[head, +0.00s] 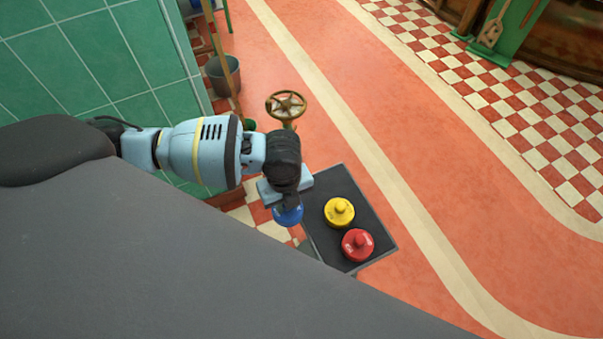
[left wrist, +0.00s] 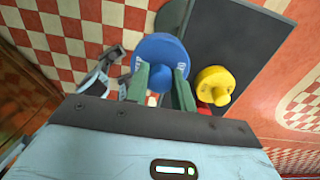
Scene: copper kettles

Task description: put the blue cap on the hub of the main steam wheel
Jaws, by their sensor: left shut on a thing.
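The blue cap (head: 288,215) is in my left gripper (head: 287,203), beside the left edge of a dark tray. In the left wrist view the two green fingers of my left gripper (left wrist: 160,85) are shut on the knob of the blue cap (left wrist: 160,52). A brass spoked wheel (head: 286,105) stands beyond my left arm in the head view; its hub is at the middle of the spokes. The wheel is not seen in the left wrist view.
The dark tray (head: 338,182) carries a yellow cap (head: 339,212) and a red cap (head: 357,244). A grey bucket (head: 222,76) stands near the green tiled wall (head: 95,58). The orange floor (head: 420,200) right of the tray is clear.

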